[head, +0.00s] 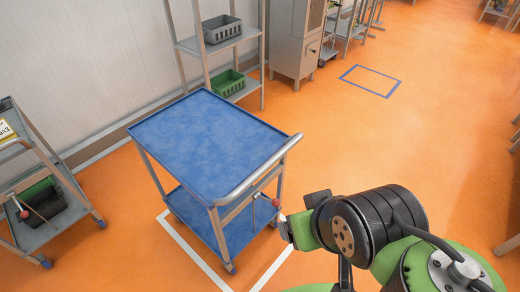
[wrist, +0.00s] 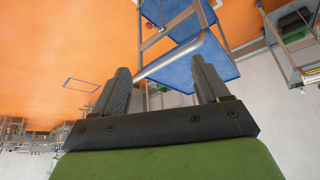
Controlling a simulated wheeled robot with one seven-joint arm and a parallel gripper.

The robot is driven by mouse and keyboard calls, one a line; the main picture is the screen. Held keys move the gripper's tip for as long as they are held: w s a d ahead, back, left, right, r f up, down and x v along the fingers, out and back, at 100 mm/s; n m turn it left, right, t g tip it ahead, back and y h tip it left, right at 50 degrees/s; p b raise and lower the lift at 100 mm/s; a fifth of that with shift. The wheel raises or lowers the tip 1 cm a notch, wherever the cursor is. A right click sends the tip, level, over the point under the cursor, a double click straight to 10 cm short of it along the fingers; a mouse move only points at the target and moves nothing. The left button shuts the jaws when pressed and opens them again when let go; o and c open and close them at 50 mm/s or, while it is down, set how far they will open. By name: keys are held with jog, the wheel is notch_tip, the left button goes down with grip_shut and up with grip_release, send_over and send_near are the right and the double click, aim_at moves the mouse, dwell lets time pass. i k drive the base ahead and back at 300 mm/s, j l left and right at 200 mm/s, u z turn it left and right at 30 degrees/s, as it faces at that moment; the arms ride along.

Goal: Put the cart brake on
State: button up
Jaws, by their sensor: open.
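The cart (head: 208,140) has a blue top tray, a blue lower shelf and a grey push handle (head: 258,170) on its right side. A lever with a red knob (head: 276,203) sits below the handle; it is probably the brake, but I cannot tell its setting. My gripper (head: 287,230) is just right of the cart, near the knob and apart from it in the picture. The wrist view shows the cart upside down, with its blue tray (wrist: 172,76) beyond the fingers. There my gripper (wrist: 160,78) is open, with nothing between its fingers.
White floor lines (head: 190,250) run around the cart's base. A grey rack (head: 45,235) with a dark bin stands at the left. Shelving with a grey bin (head: 222,30) and green bin (head: 227,83) stands behind. Orange floor (head: 350,140) is clear to the right.

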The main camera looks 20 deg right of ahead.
aim_at(275, 203)
jog(key=l+u, duration=0.1)
jog(key=u, duration=0.35)
jog(key=i+l+u, duration=0.1)
jog(key=u, duration=0.35)
jog(key=l+u, duration=0.2)
jog(key=u, duration=0.2)
jog(key=l+u, duration=0.15)
jog(key=u, duration=0.3)
jog(key=l+u, duration=0.15)
jog(key=u, duration=0.3)
jog(key=l+u, duration=0.1)
jog(key=u, duration=0.35)
jog(key=k+l+u, duration=0.1)
jog(key=u, duration=0.3)
